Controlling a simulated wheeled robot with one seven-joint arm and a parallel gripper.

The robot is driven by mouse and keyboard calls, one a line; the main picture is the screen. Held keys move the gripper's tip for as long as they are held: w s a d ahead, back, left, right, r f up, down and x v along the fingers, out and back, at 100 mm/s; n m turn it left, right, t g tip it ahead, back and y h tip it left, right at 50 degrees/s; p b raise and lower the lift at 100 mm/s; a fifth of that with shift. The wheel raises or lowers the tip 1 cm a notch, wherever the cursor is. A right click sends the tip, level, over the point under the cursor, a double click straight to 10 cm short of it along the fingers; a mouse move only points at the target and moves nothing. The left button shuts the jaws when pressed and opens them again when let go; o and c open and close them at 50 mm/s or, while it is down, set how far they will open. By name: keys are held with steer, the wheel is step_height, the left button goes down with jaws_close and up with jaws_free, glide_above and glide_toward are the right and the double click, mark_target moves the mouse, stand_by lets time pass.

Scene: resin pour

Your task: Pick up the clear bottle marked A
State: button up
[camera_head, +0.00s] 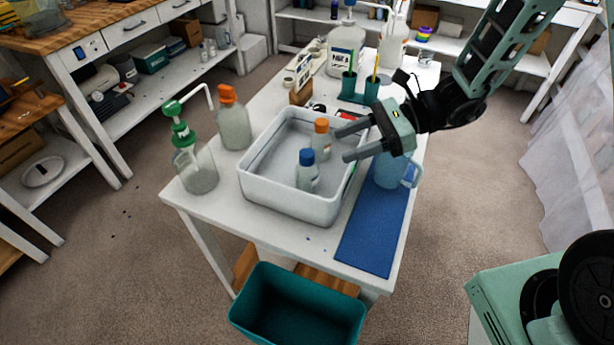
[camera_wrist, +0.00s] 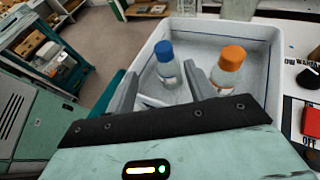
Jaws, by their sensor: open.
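Two small clear bottles stand in a white tub (camera_head: 262,202) on the white table. One bottle has a blue cap (camera_head: 307,171) and the other an orange cap (camera_head: 321,139). The wrist view shows the blue-capped bottle (camera_wrist: 167,65) ahead between the fingertips and the orange-capped bottle (camera_wrist: 229,68) just right of the right finger. I cannot read an A on either bottle. My gripper (camera_head: 344,143) is open and empty over the right side of the tub; it also shows in the wrist view (camera_wrist: 162,80).
A green-pump bottle (camera_head: 194,166) and a larger orange-capped bottle (camera_head: 233,122) stand left of the tub. A blue jug (camera_head: 391,170) and a blue mat (camera_head: 372,236) lie to the right. Green cups (camera_head: 371,90) stand behind. A teal bin (camera_head: 297,310) is below the front edge.

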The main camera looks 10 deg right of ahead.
mark_target(299, 165)
steer(key=shift+w+f+p+x, duration=0.1)
steer(key=shift+p+x, duration=0.25)
steer(key=shift+x, duration=1.55)
steer(key=shift+w+f+p+x, duration=0.15)
steer(key=shift+p+x, duration=0.15)
steer(key=shift+x, duration=1.65)
steer(key=shift+w+f+p+x, duration=0.1)
steer(key=shift+p+x, duration=0.25)
steer(key=shift+x, duration=1.55)
steer(key=shift+d+r, duration=0.1)
jaws_close()
